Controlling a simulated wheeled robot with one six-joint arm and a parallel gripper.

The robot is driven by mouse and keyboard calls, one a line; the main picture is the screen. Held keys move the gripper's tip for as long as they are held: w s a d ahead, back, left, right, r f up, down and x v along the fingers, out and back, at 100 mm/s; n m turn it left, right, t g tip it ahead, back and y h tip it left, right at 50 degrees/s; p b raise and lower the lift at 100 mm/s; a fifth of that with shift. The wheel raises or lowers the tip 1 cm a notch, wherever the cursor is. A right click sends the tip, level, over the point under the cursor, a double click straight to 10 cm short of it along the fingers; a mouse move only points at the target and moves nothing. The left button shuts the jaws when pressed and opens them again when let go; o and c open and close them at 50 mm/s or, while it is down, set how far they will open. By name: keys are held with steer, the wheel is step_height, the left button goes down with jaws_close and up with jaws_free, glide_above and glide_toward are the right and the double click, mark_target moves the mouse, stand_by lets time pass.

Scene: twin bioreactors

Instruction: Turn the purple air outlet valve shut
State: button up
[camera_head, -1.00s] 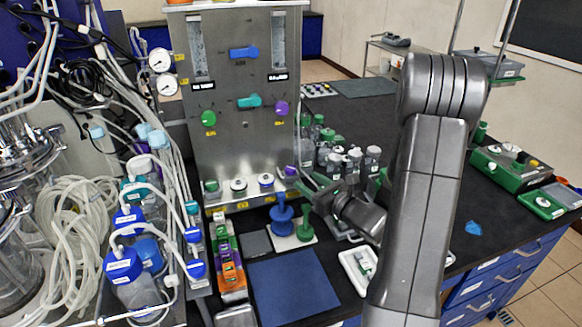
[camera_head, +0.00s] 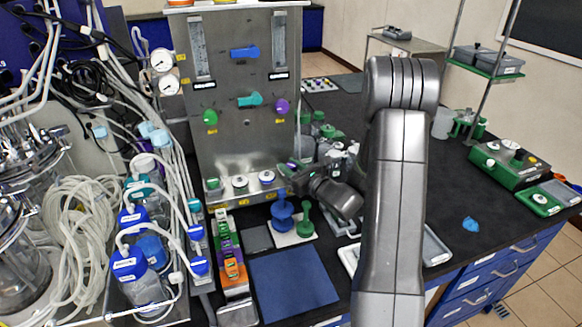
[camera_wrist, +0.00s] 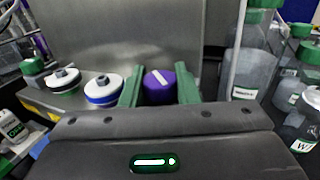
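The purple valve knob (camera_wrist: 158,86), with a white bar on its top, sits at the right end of a row of knobs at the foot of the steel panel. My gripper (camera_wrist: 160,88) has its two green fingers on either side of this knob, one left and one right. The fingers look open around it, very close to its sides; I cannot tell whether they touch. In the head view my gripper (camera_head: 294,172) is at the panel's lower right corner and hides most of the knob. Another purple knob (camera_head: 281,106) is higher on the panel.
Left of the purple knob are a blue-and-white knob (camera_wrist: 103,90) and a black-and-white knob (camera_wrist: 62,80). Bottles (camera_wrist: 247,70) stand close on the right. Blue and green stands (camera_head: 283,212) are in front of the panel. The blue mat (camera_head: 293,282) is clear.

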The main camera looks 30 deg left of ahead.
steer(key=c, duration=0.3)
steer(key=shift+f+b, duration=0.1)
steer(key=shift+b, duration=0.2)
steer(key=shift+f+m+t+b, duration=0.1)
steer(key=shift+m+t+b, duration=0.2)
steer(key=shift+t+b, duration=0.4)
steer(key=shift+r+m+t+h+b, duration=0.2)
steer(key=shift+m+t+h+b, duration=0.2)
steer(key=shift+b, duration=0.2)
steer(key=o, duration=0.9)
steer(key=shift+o, duration=0.2)
steer(key=b+v, duration=0.2)
steer(key=v, duration=1.1)
steer(key=shift+d+b, duration=0.4)
